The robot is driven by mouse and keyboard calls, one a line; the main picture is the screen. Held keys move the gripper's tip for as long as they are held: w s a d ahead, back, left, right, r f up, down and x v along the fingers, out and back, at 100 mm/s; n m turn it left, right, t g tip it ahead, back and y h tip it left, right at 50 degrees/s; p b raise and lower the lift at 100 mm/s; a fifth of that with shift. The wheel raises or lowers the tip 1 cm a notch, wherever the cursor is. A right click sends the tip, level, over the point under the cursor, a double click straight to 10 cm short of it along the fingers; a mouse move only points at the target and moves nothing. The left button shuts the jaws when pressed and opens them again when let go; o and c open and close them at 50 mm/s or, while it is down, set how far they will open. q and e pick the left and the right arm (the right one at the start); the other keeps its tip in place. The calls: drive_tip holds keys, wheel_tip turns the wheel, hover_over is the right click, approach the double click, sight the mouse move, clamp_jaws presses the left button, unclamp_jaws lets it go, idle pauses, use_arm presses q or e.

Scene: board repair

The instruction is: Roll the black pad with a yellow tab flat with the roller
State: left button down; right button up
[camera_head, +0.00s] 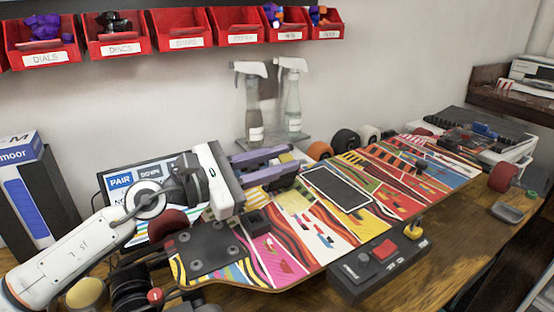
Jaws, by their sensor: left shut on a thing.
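A dark rectangular pad (337,187) with a pale edge lies on the middle of the colourful skateboard deck (285,250). I cannot make out a yellow tab on it. My left gripper (296,168) reaches in from the left over the deck, its purple-grey fingers close to the pad's left end. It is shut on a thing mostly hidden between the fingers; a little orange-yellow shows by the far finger. I cannot tell whether this is the roller, and no roller shows clearly elsewhere. My right gripper is not in view.
A black control box (365,272) with a red button and yellow-topped stick stands in front of the deck. Two spray bottles (252,105) stand behind it, and wheels (346,143) along its far edge. Red bins (180,30) hang above. A screen (118,182) stands behind my left arm.

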use_arm(q)
drive_tip(key=shift+w+a+r, duration=0.1)
drive_tip(key=c, duration=1.6)
unclamp_jaws()
drive_tip(key=b+v, duration=0.2)
drive_tip(key=v, duration=0.7)
drive_tip(key=shift+s+a, duration=0.45)
drive_tip(key=shift+a, duration=0.05)
